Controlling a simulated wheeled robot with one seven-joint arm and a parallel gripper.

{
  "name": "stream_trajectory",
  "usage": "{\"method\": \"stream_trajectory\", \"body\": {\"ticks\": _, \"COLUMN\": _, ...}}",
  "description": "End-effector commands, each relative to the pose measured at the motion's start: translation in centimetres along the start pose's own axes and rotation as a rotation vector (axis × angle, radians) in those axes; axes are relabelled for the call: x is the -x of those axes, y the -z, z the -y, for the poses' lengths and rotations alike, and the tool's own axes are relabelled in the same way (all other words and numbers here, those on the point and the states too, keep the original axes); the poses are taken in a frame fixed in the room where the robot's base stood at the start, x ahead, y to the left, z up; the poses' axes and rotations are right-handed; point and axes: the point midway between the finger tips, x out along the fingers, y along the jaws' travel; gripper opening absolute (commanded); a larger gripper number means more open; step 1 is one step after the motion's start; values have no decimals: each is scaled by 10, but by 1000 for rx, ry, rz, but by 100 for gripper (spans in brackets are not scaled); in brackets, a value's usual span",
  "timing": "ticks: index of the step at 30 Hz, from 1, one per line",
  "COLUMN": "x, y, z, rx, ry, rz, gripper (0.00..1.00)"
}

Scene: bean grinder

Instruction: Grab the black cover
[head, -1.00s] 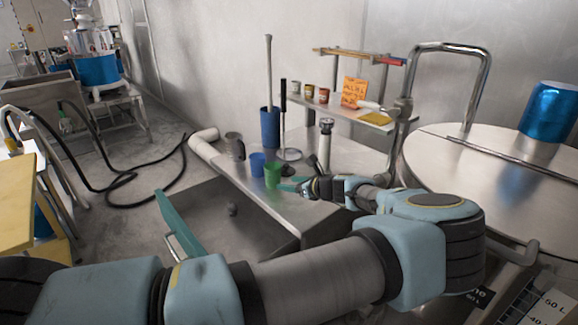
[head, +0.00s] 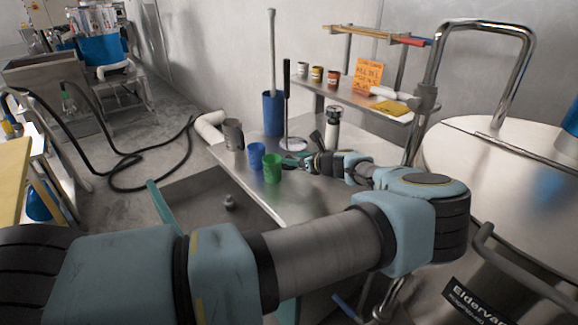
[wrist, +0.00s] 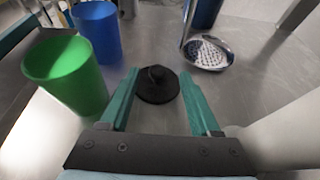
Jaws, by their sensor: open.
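The black cover (wrist: 158,92) is a small round dark disc with a raised knob in its middle. It lies flat on the metal table, seen in the wrist view between and just ahead of the teal fingers. My gripper (wrist: 157,76) is open, with one finger on each side of the cover; I see no clear contact. In the head view my gripper (head: 300,160) is low over the table, just right of the green cup, and the cover cannot be made out there.
A green cup (wrist: 66,72) stands close to the left finger, with a blue cup (wrist: 97,32) behind it. A perforated metal skimmer (wrist: 207,52) lies ahead on the right. A tall blue container (head: 273,113) and a shelf with small pots (head: 317,74) stand farther back.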

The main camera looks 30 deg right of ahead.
Motion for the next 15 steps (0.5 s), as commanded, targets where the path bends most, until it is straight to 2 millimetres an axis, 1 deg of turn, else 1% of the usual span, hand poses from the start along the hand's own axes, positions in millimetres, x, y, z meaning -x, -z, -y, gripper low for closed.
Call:
{"method": "stream_trajectory", "body": {"ticks": 4, "x": -16, "y": 0, "z": -2, "rx": 1, "ry": -2, "rz": 1, "gripper": 64}}
{"method": "stream_trajectory", "body": {"ticks": 9, "x": -42, "y": 0, "z": -3, "rx": 1, "ry": -1, "rz": 1, "gripper": 64}}
{"method": "stream_trajectory", "body": {"ticks": 12, "x": -51, "y": 0, "z": -2, "rx": 1, "ry": 0, "rz": 0, "gripper": 64}}
{"method": "stream_trajectory", "body": {"ticks": 15, "x": -54, "y": -2, "z": -2, "rx": 0, "ry": 1, "rz": 0, "gripper": 64}}
